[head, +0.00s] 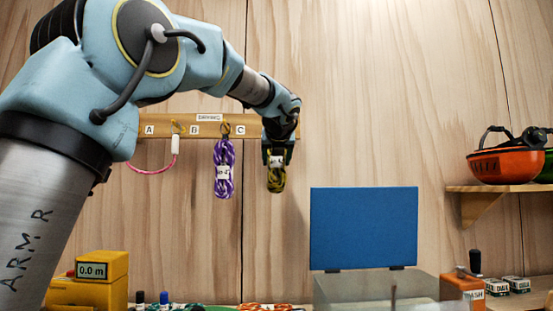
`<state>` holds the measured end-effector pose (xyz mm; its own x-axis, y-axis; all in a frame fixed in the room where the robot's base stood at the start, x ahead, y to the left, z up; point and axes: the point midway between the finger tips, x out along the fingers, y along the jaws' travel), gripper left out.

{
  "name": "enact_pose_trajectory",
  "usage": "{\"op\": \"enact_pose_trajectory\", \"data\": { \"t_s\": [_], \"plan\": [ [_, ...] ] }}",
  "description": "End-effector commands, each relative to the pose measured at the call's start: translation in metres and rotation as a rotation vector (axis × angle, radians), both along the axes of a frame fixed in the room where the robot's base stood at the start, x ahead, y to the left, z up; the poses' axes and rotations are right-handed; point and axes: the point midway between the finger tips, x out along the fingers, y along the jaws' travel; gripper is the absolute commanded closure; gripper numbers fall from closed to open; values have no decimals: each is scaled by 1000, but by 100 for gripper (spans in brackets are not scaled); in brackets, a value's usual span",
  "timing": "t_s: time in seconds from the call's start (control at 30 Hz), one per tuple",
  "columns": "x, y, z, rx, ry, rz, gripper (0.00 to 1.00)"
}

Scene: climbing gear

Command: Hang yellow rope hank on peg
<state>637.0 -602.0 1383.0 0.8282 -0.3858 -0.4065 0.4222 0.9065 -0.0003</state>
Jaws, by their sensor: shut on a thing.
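The yellow rope hank (276,181), yellow and dark with a white label band, hangs upright below my gripper (277,150). My gripper is shut on its top, at the right end of the wooden peg rail (205,119). The rail carries the letters A, B and C. A peg (179,126) shows near A and B, and another peg (226,128) shows between B and C. My gripper and wrist cover the rail right of C, so any peg there is hidden. I cannot tell whether the hank touches a peg.
A purple and white rope hank (224,169) hangs between B and C, left of the yellow one. A pink cord (154,169) hangs near A. A blue lid (363,228) stands open below right. A shelf with an orange helmet (506,160) is at the right.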

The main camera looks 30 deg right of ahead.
Motion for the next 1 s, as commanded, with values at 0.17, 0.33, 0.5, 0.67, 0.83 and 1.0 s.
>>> {"op": "enact_pose_trajectory", "data": {
  "t_s": [0.17, 0.33, 0.5, 0.67, 0.83, 1.0],
  "plan": [
    [0, 0, 1, -1, -2, -1, 100],
    [0, 0, 1, -1, -2, -1, 100],
    [0, 0, 1, -1, -2, -1, 18],
    [0, 0, 1, 0, -1, 0, 0],
    [0, 0, 0, 0, -1, 0, 0],
    [-5, 2, 2, 0, 0, -1, 0]
  ]
}}
